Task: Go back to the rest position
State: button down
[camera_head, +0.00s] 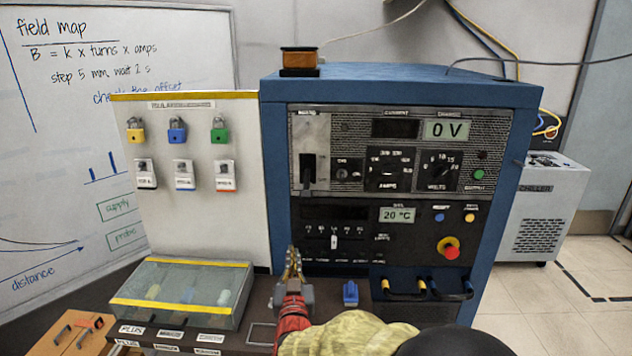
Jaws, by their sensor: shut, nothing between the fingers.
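My gripper (292,262) is at the lower middle of the head view, pointing up and away from me. Its brass-coloured fingers are shut and hold nothing. My arm runs down to the lower right from it. The gripper shows in front of the lower left edge of the blue power supply cabinet (268,165); I cannot tell how far apart they are. A small blue object (350,292) stands on the dark bench to the right of the gripper.
A clear-lidded box (180,292) with yellow edges sits left of my gripper. Behind it stands a white lockout board (200,120) with padlocks and tags. A chiller (540,205) stands on the floor at right.

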jog(key=s+a+f+n+g+y, duration=0.1)
jog(key=s+a+f+g, duration=0.15)
jog(key=f, duration=0.25)
jog(key=s+a+f+n+g+y, duration=0.1)
jog(key=s+f+g, duration=0.3)
jog(key=f, duration=0.2)
jog(key=s+d+g+p, duration=0.1)
jog(key=s+d+g, duration=0.35)
jog(key=s, duration=0.45)
jog(key=s+d+r+g+h+p, duration=0.15)
jog(key=s+d+r, duration=0.25)
jog(key=s+d, duration=0.5)
jog(key=s+d+r+g+h+p, duration=0.1)
jog(key=s+d+r+g+p, duration=0.2)
jog(key=s+d, duration=0.55)
jog(key=s+d+r+m+t, duration=0.1)
jog(key=s+d+r, duration=0.2)
jog(key=d+r, duration=0.1)
jog(key=s+d+r+m+t+h+p, duration=0.1)
jog(key=s+d+r, duration=0.2)
jog(key=r, duration=0.4)
jog(key=shift+s+d+r+m+p, duration=0.2)
jog(key=shift+s+d+m+p, duration=0.1)
jog(key=shift+d, duration=0.1)
